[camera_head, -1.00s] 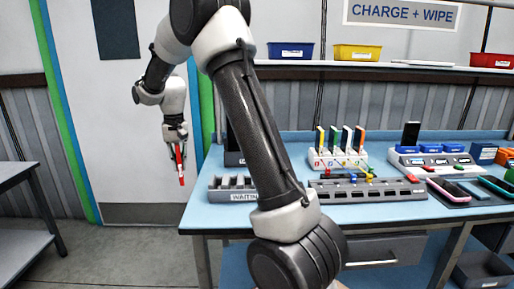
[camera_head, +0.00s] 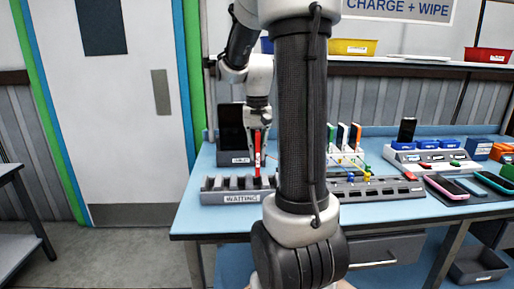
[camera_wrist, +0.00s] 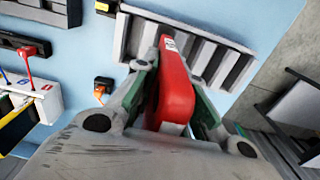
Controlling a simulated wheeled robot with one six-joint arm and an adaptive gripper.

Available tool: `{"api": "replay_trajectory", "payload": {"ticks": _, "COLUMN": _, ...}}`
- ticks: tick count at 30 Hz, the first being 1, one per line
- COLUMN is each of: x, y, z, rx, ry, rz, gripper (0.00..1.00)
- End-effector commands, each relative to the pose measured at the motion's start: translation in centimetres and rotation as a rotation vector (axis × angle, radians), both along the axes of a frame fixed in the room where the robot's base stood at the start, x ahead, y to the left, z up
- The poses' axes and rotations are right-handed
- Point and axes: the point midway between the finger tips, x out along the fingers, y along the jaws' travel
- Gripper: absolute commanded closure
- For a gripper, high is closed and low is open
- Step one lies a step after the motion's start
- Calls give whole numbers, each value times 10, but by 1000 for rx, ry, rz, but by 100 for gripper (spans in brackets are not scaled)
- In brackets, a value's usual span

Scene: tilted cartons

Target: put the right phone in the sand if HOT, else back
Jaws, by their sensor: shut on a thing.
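My gripper (camera_head: 258,122) is shut on a slim red phone (camera_head: 257,155) and holds it upright, pointing down. The phone's lower end is at the grey slotted rack (camera_head: 213,198) labelled WAITING, near the rack's right part. In the wrist view the red phone (camera_wrist: 177,88) sits between my gripper's fingers (camera_wrist: 172,92), with its far end over the slotted rack (camera_wrist: 140,38). I cannot tell whether it is in a slot. A pink-edged phone (camera_head: 446,188) and a teal-edged phone (camera_head: 495,182) lie at the right. I cannot make out any sand.
A long grey dock (camera_head: 375,190) and a white stand (camera_head: 345,158) with coloured upright pieces are right of my arm. A dark screen (camera_head: 231,128) stands behind the rack. A charger with blue blocks (camera_head: 432,158) stands further right. A dark bin (camera_head: 478,265) sits low right.

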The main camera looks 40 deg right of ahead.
Motion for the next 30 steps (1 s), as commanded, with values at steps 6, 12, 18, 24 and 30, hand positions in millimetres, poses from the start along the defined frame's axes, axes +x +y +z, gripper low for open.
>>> {"api": "replay_trajectory", "payload": {"ticks": 6, "x": 0, "y": 0, "z": -17, "rx": 0, "ry": 2, "rz": 0, "gripper": 100}}
{"api": "replay_trajectory", "payload": {"ticks": 12, "x": 1, "y": 0, "z": -32, "rx": 1, "ry": 1, "rz": 0, "gripper": 100}}
{"api": "replay_trajectory", "payload": {"ticks": 18, "x": 0, "y": 0, "z": -47, "rx": 0, "ry": 2, "rz": 0, "gripper": 100}}
{"api": "replay_trajectory", "payload": {"ticks": 24, "x": 0, "y": 0, "z": -58, "rx": 1, "ry": 1, "rz": 0, "gripper": 100}}
{"api": "replay_trajectory", "payload": {"ticks": 30, "x": 1, "y": 0, "z": -63, "rx": -1, "ry": -1, "rz": 0, "gripper": 100}}
